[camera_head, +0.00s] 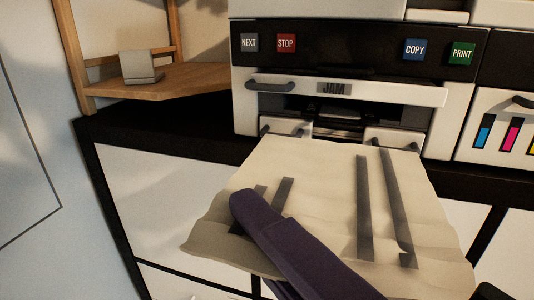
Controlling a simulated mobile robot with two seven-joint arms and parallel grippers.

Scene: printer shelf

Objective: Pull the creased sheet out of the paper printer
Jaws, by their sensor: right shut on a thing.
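The creased sheet (325,195), cream with dark grey stripes, spreads out wavy in front of the paper printer (245,105). Its far edge shows just below the printer's dark slot (340,118), over the small lower doors; I cannot tell whether it still touches the printer. My right gripper (243,207) comes in from the lower right and is shut on the sheet at its near left part. One dark purple finger lies on top; the other is hidden beneath the sheet. My left gripper is not in view.
A flap marked JAM (334,88) with a handle sits above the slot. NEXT, STOP, COPY and PRINT buttons line the dark panel. A wooden shelf (180,80) with a small grey object (138,67) stands left. Black-framed white cabinet fronts (150,200) lie below.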

